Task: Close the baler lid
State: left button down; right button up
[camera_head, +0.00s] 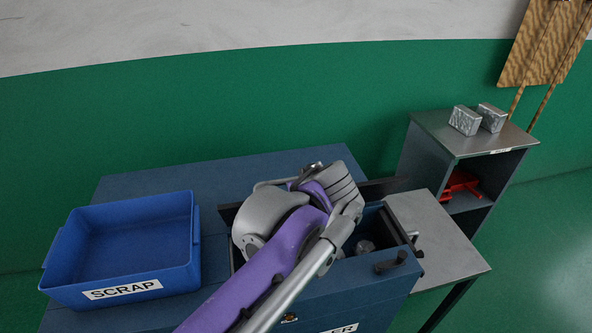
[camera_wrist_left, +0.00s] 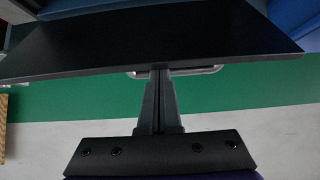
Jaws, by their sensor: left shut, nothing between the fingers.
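The blue baler (camera_head: 345,294) stands in front of me with its top open. A crumpled grey piece (camera_head: 364,246) shows in its dark interior. A dark panel (camera_head: 386,188), which looks like the raised lid, stands at the back of the opening, mostly hidden behind my left arm. In the left wrist view a broad dark plate (camera_wrist_left: 130,40), apparently this lid, spans the top with a silver handle bar near its edge. My left gripper (camera_wrist_left: 159,72) is shut and empty, its tips at the plate's edge. I cannot tell whether they touch. My right gripper is out of view.
A blue SCRAP bin (camera_head: 121,286) stands left of the baler. A grey side table (camera_head: 434,236) is to the right. Behind it a shelf (camera_head: 450,132) holds two silver blocks (camera_head: 465,120) and a red item (camera_head: 460,184). Black fittings (camera_head: 391,262) project from the baler's right side.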

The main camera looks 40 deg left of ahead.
pick_arm(q)
jog(key=s+d+f+t+y+b, duration=0.2)
jog(key=f+b, duration=0.1)
jog(key=f, duration=0.1)
jog(key=s+d+f+t+y+b, duration=0.2)
jog(key=d+f+b, duration=0.1)
jog(key=f, duration=0.1)
jog(key=s+d+f+t+y+b, duration=0.2)
jog(key=d+f+y+b, duration=0.1)
jog(key=f, duration=0.1)
jog(key=shift+s+f, duration=0.35)
jog(key=shift+s+d+f+b, duration=0.1)
jog(key=shift+f+b, duration=0.35)
jog(key=shift+f, duration=0.15)
jog(key=shift+s+d+f+b, duration=0.1)
jog(key=shift+f+b, duration=0.3)
jog(key=shift+f, duration=0.15)
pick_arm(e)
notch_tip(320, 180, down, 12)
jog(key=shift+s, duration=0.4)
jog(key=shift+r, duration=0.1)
